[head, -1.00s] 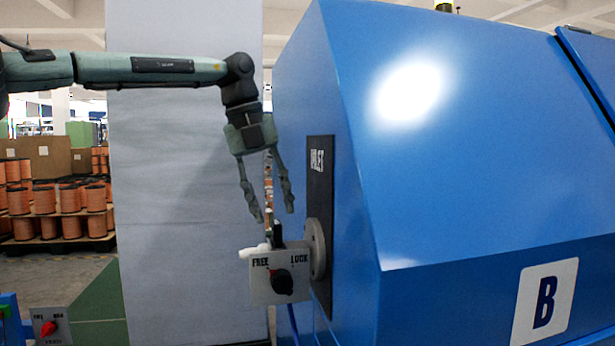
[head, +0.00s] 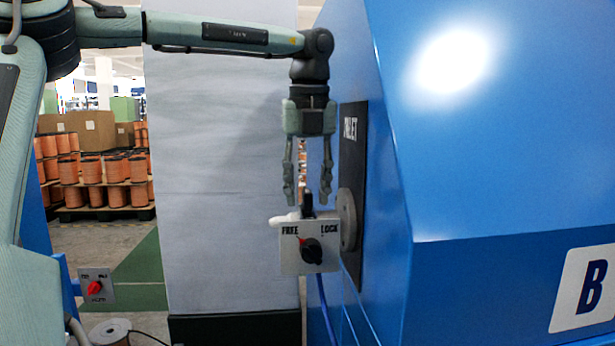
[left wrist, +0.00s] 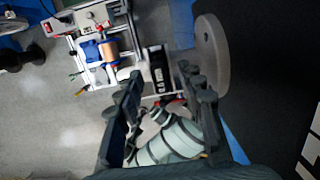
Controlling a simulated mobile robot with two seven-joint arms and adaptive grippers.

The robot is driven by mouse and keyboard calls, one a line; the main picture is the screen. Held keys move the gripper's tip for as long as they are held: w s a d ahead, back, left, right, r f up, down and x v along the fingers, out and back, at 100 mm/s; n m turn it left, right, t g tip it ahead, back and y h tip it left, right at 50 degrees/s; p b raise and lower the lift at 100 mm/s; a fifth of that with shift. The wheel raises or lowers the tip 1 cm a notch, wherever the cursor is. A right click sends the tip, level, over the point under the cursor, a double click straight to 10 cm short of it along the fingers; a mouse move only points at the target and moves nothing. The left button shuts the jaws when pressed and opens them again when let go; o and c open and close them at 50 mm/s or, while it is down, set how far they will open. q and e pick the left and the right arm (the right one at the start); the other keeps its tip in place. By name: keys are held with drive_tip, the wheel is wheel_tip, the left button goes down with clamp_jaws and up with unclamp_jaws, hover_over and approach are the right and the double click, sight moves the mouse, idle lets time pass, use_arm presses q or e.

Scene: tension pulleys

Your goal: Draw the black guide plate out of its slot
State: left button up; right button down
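The small black guide plate (head: 308,203) stands upright out of the top of a grey box (head: 290,258) marked FREE and LOCK. The box has a black knob (head: 312,251) with a red pointer toward FREE. My left gripper (head: 307,192) points down above the box, open, its fingers apart on either side of the plate's top. I cannot tell whether they touch it. In the left wrist view both fingers (left wrist: 165,98) are spread, with a dark block (left wrist: 158,70) with white marks beyond them. My right gripper is not in view.
The box sits beside a grey round flange (head: 347,220) on the blue machine (head: 450,170), close to the right of my left gripper. A white lever-like piece (head: 284,219) sticks out at the box's left. A grey panel (head: 215,200) stands behind. Copper spools (head: 100,180) are far left.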

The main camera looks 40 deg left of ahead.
use_arm(q)
drive_tip(key=shift+c, duration=0.6)
clamp_jaws()
drive_tip(key=shift+r+p, duration=1.65)
drive_tip(key=shift+r, duration=0.35)
drive_tip(key=shift+r, duration=0.1)
drive_tip(key=shift+r, duration=1)
drive_tip(key=shift+r, duration=0.1)
